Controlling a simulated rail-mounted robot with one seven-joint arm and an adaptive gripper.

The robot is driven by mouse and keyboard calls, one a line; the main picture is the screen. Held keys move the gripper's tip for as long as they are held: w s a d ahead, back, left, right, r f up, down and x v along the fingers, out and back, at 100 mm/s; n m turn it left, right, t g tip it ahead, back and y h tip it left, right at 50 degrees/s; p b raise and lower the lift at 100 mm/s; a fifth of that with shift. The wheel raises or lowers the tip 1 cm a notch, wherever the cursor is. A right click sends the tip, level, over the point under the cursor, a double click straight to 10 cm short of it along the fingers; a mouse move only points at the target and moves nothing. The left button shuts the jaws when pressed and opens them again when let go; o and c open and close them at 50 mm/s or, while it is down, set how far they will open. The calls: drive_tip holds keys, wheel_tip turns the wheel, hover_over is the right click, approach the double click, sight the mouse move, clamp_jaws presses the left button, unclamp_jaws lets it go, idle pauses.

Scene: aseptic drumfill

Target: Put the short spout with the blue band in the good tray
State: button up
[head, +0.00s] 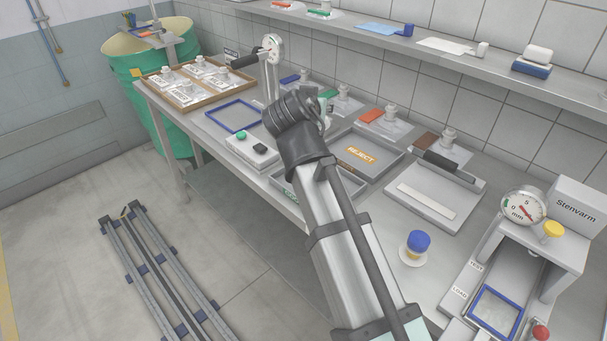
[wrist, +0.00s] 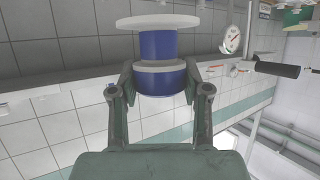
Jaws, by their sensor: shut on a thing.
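In the wrist view my gripper (wrist: 160,82) is shut on a spout (wrist: 160,45) with a wide white flange, a blue band and a blue lower part. The spout is clear of any surface there. In the head view my arm's wrist hides most of my gripper and the held spout, over the middle of the bench.
Another spout with a blue cap (head: 418,241) stands on the bench at right. Spouts on coloured cards line the back. A dial gauge (head: 524,206) stands at right, a wooden-rimmed tray (head: 183,108) at left. A blue-framed square (head: 234,104) and a small button box (head: 252,153) lie left of my arm.

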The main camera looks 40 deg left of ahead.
drive_tip(key=shift+w+m+h, duration=0.2)
drive_tip(key=shift+m+h, duration=0.1)
drive_tip(key=shift+h, duration=0.1)
drive_tip(key=shift+d+f, duration=0.2)
drive_tip(key=shift+f, duration=0.05)
drive_tip(key=f+p, duration=0.1)
drive_tip(key=f, duration=1.8)
drive_tip(key=shift+d+f, duration=0.2)
drive_tip(key=shift+f, duration=0.25)
drive_tip(key=o, duration=1.2)
drive_tip(key=shift+r, duration=0.1)
drive_tip(key=shift+o, duration=0.2)
drive_tip(key=shift+r, duration=0.15)
drive_tip(key=b+v, duration=0.1)
drive_tip(key=v, duration=1.1)
drive_tip(key=shift+s, duration=0.15)
drive_tip(key=shift+a, duration=0.2)
